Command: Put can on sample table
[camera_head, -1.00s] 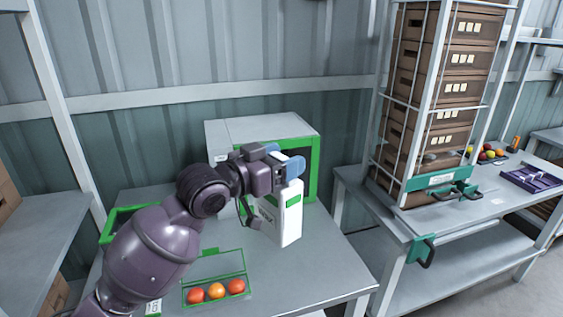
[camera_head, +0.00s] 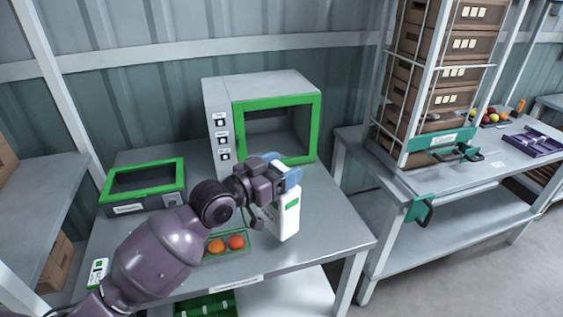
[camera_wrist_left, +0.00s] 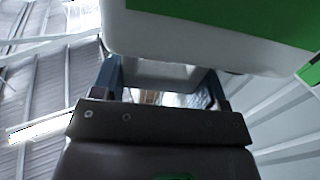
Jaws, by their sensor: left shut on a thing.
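The can is a white container with a green label (camera_head: 287,218), upright at the right part of the grey sample table (camera_head: 330,236) in the head view. My left gripper (camera_head: 287,174), with blue fingers, is shut on the can's upper part. In the left wrist view the can (camera_wrist_left: 200,40) fills the top, with the blue fingers on either side of its narrower part. I cannot tell whether the can's base touches the table. My right gripper is not in view.
A box with a green-framed window (camera_head: 214,133) stands at the back of the table. A green-rimmed box (camera_head: 118,200) is at the left. A green tray (camera_head: 247,249) with tomatoes lies in front. A crate rack (camera_head: 432,85) stands on the right table.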

